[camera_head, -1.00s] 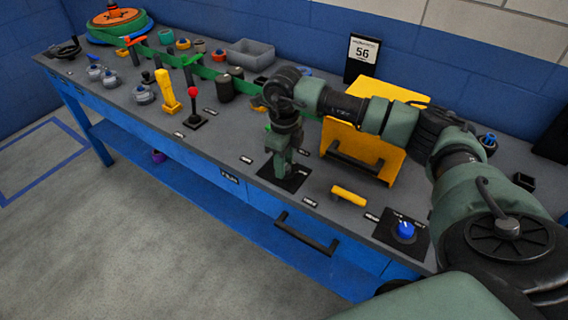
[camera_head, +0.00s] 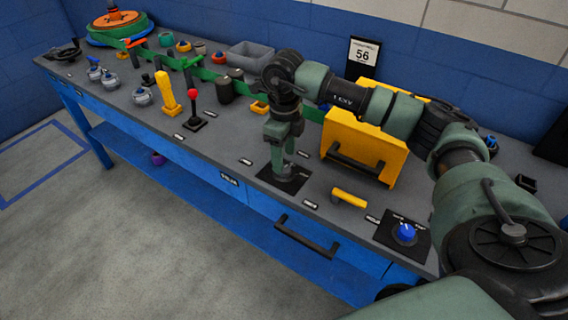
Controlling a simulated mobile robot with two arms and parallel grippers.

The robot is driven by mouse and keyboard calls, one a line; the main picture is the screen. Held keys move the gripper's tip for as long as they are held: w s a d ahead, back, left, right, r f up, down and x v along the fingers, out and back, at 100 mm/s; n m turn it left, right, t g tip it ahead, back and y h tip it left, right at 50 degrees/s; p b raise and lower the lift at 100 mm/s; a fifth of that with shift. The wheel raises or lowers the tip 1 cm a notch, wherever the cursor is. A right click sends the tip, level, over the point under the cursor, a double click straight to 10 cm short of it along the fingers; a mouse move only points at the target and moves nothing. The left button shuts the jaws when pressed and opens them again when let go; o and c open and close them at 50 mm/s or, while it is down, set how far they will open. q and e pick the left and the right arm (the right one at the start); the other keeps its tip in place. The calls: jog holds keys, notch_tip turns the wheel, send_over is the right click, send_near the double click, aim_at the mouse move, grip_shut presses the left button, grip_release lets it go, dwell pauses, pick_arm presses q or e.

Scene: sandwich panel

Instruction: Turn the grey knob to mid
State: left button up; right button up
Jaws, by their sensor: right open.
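My right gripper (camera_head: 279,168) comes in from the right and points down over a black square plate (camera_head: 290,187) near the front edge of the bench. It is open. A small grey piece, likely the grey knob (camera_head: 289,172), shows at the gripper's tips above this plate. Most of it is hidden by the fingers, so its pointer and setting cannot be read. I cannot tell whether the fingers touch it. My left gripper is not in view.
A yellow box with a black handle (camera_head: 365,150) stands close behind the gripper. A yellow handle (camera_head: 349,197) and a blue knob (camera_head: 405,232) are to the right. A red-topped lever (camera_head: 194,108) and a yellow lever (camera_head: 169,96) stand to the left. A drawer handle (camera_head: 307,236) juts from the front.

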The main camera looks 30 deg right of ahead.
aim_at(284, 168)
jog(key=shift+r, duration=2.05)
